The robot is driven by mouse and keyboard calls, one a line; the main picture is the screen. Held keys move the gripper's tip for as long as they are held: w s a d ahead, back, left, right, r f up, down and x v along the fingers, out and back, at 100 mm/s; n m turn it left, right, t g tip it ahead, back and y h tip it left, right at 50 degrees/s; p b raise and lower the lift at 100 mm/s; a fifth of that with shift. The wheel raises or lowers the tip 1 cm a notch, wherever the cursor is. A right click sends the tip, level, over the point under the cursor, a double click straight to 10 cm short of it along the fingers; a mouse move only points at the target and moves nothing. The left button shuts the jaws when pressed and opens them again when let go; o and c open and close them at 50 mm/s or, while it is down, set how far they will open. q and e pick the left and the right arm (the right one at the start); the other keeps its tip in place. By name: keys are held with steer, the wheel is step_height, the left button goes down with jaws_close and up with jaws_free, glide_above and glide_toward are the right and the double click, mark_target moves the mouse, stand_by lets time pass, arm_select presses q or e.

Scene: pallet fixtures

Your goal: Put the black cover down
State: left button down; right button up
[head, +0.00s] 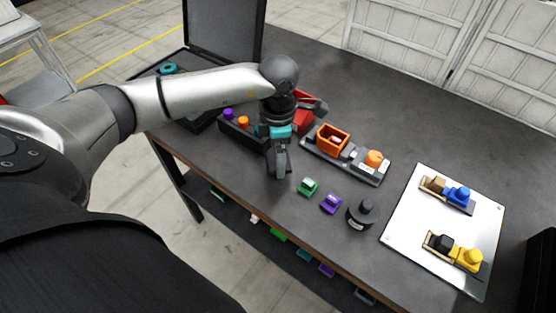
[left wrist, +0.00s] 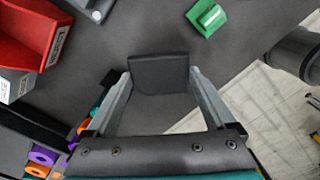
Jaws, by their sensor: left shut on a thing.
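My left gripper (head: 279,170) points down over the near-left part of the dark table. In the left wrist view its two fingers (left wrist: 160,92) are apart, with a flat dark panel, the black cover (left wrist: 159,72), held between their tips. In the head view the gripper largely hides the cover. I cannot tell whether the cover touches the table. My right gripper is not in view.
Beside the gripper are a red bin (head: 305,121) and a dark box with purple and orange rolls (head: 243,120). A green piece (head: 308,187), purple piece (head: 331,203) and black knobbed piece (head: 361,213) stand to the right. A white board (head: 408,221) holds fixtures.

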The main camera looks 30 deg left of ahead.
arm_select(q)
steer(key=shift+f, duration=1.4)
steer(key=shift+f, duration=0.15)
jaws_free()
step_height(320, 180, up, 12)
steer(key=shift+r, duration=0.2)
